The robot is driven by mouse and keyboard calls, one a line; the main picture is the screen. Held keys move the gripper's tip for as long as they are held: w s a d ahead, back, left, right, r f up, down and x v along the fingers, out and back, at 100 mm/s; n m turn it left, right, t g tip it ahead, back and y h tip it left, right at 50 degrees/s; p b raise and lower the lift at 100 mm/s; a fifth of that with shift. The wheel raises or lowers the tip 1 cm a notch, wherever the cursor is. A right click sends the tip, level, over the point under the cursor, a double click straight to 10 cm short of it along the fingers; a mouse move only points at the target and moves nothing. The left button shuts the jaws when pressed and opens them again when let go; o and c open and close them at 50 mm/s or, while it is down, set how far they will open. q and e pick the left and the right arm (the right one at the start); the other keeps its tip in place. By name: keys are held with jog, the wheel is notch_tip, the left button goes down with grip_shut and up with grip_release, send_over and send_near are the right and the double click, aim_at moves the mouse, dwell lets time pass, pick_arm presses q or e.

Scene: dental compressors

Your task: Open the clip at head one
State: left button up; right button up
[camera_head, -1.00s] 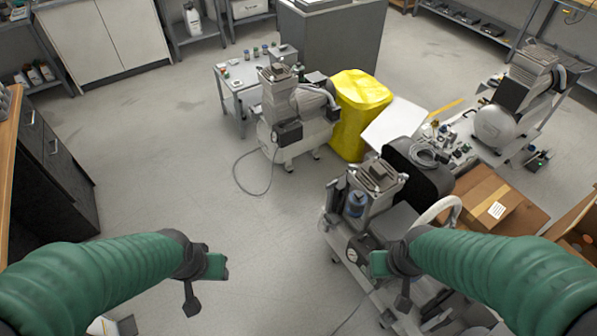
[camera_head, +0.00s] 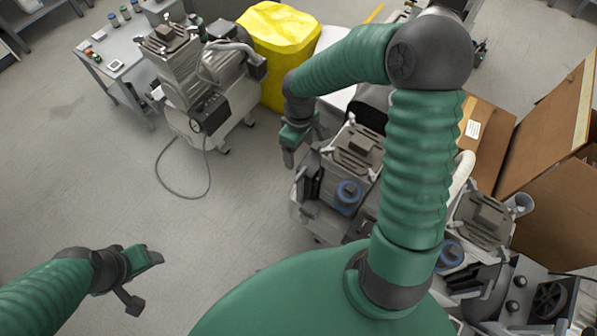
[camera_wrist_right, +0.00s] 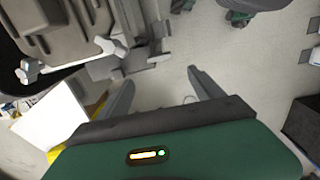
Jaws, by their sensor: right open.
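A compressor head (camera_head: 355,150) with a grey ribbed top stands just right of my right gripper (camera_head: 300,145) in the head view. Small light-grey clip levers stick out at its sides; one clip (camera_head: 326,150) faces the gripper. In the right wrist view the head (camera_wrist_right: 60,30) fills the upper left, with a pale clip lever (camera_wrist_right: 108,45) at its edge. My right gripper (camera_wrist_right: 161,78) is open and empty, apart from the clip. I cannot tell whether the clip is latched. My left gripper (camera_head: 143,280) is open and empty over bare floor.
A second similar head (camera_head: 483,218) stands at the lower right, beside cardboard boxes (camera_head: 540,130). Another compressor (camera_head: 190,85), a yellow covered bin (camera_head: 275,45) and a small table (camera_head: 105,60) stand behind. The floor at left is clear.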

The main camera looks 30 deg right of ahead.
aim_at(300, 173)
notch_tip(300, 173, down, 12)
jog(key=b, duration=0.4)
jog(key=shift+s+d+f, duration=0.15)
jog(key=shift+f, duration=0.3)
jog(key=c, duration=1.4)
